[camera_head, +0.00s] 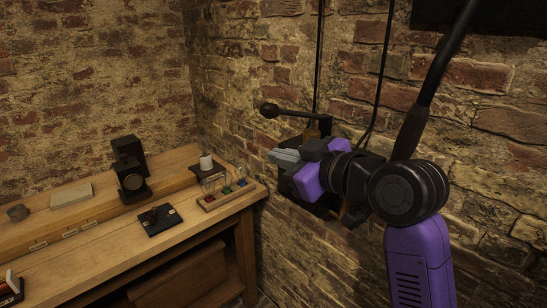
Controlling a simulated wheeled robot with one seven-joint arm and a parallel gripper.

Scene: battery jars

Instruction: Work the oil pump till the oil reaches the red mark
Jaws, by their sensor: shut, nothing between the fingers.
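The oil pump (325,128) is mounted on the brick wall at the right end of the bench. Its dark lever ends in a round black knob (269,110) that points left, and the lever lies nearly level. An amber-brown part of the pump shows just above my gripper. My gripper (277,156) is shut and empty, with its grey fingers pointing left, below the lever and apart from the knob. My gripper and purple-black arm hide much of the pump's lower body. I cannot see a red mark or an oil level.
A wooden bench (100,249) runs along the left. On it are a rack of small coloured bottles (226,196), a white cup (206,162), a black instrument (131,172), a black plate (159,219) and a pale block (71,195). Dark cables run down the wall behind my arm.

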